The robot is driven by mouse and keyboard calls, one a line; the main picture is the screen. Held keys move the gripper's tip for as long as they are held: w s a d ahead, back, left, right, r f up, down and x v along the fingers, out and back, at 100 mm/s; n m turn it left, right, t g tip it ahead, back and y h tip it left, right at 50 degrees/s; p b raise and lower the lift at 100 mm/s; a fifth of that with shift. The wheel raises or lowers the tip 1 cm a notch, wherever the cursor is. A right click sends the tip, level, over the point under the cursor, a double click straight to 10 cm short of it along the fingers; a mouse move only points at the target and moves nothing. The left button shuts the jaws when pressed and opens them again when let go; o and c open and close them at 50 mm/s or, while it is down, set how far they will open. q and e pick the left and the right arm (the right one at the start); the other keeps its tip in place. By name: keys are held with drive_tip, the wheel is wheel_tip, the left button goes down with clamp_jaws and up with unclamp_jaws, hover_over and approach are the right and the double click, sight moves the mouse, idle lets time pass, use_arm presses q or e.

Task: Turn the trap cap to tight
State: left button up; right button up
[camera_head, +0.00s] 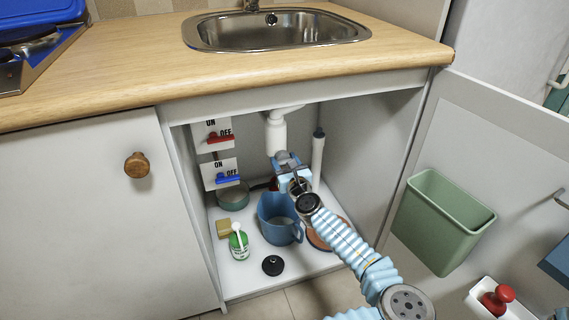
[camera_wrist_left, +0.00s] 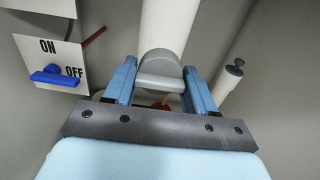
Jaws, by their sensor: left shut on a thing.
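The grey trap cap (camera_wrist_left: 161,66) sits at the lower end of the white trap pipe (camera_head: 276,133) under the sink. In the left wrist view the pipe (camera_wrist_left: 168,25) rises behind the cap. My left gripper (camera_head: 285,160) is inside the open cabinet, just below the pipe. Its two blue fingers stand on either side of the cap, and the gripper (camera_wrist_left: 160,75) is shut on it. The cap's underside and any marking for tight are hidden. My right gripper is not in view.
A blue jug (camera_head: 277,222), a green bottle (camera_head: 238,245), a yellow sponge (camera_head: 223,229) and a black round plug (camera_head: 273,265) stand on the cabinet floor. Red (camera_head: 221,138) and blue (camera_head: 229,178) ON/OFF levers are on the left. The open door carries a green bin (camera_head: 437,220).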

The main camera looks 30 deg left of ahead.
use_arm(q)
drive_tip(key=shift+m, duration=0.3)
drive_tip(key=o, duration=1)
drive_tip(key=shift+o, duration=0.2)
drive_tip(key=v, duration=1.3)
drive_tip(key=shift+s+d, duration=0.25)
drive_tip(key=shift+s, duration=0.05)
